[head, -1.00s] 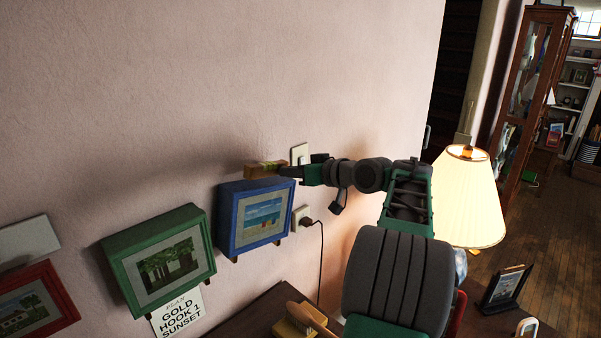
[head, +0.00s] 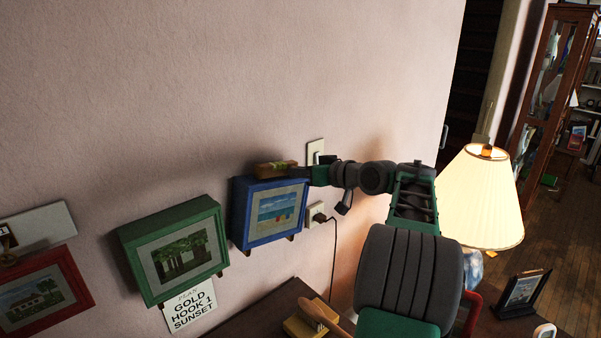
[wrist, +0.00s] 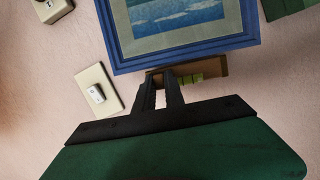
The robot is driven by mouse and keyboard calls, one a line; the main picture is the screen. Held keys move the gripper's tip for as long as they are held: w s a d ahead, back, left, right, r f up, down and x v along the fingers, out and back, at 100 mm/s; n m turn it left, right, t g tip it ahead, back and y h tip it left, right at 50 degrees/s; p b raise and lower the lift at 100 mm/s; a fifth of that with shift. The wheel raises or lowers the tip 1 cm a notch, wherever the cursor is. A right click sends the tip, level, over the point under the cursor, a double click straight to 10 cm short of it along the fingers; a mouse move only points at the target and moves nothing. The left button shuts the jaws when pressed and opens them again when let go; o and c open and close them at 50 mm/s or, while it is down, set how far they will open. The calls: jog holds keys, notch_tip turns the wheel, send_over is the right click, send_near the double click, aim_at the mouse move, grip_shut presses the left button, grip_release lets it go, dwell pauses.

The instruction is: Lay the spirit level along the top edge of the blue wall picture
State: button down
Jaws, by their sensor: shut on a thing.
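The blue wall picture (head: 269,213) has a deep blue frame around a beach scene and hangs on the pink wall. The spirit level (head: 277,168) is a short brown bar just at the picture's top edge. In the wrist view the level (wrist: 215,68) shows its yellow-green vial and lies alongside the blue frame (wrist: 185,55). My gripper (head: 306,174) is shut on the level near its right end in the head view; its dark fingers also show in the wrist view (wrist: 165,92). I cannot tell whether the level touches the frame.
A light switch (head: 316,150) and a socket with a plugged cord (head: 317,214) are right of the picture. A green-framed picture (head: 178,250) hangs left, with a red-framed one beyond. A lit lamp (head: 480,200) stands right of my arm.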

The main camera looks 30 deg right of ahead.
jog(key=shift+f, duration=0.25)
jog(key=c, duration=1.3)
grip_release()
jog(key=shift+c, duration=0.2)
